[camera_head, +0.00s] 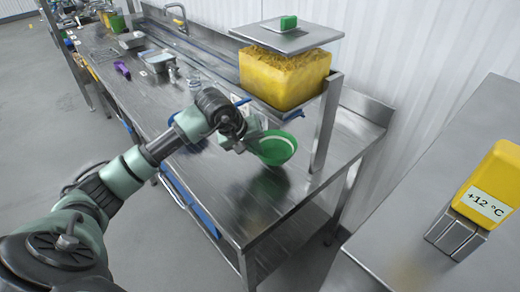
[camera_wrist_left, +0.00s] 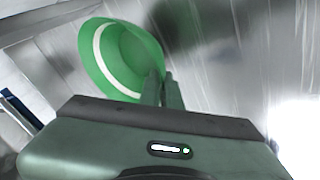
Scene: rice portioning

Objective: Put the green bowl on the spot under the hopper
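The green bowl (camera_head: 277,149) hangs tilted in front of the hopper stand, above the steel table, with a dark shadow or reflection on the table below it. My left gripper (camera_head: 250,144) is at the bowl's left side. In the left wrist view, the left fingers (camera_wrist_left: 162,90) are close together on the rim of the bowl (camera_wrist_left: 120,60), whose white inner band faces the camera. The yellow hopper (camera_head: 285,80) sits raised on a steel stand, with a grey lid above it. The spot under the hopper cannot be made out. My right gripper is not in view.
The steel table (camera_head: 255,210) is clear toward its front end. A stand leg (camera_head: 325,125) rises right of the bowl. A purple item (camera_head: 122,69) and metal trays (camera_head: 157,60) lie farther back. A yellow device reading +12 °C (camera_head: 492,175) is on the right.

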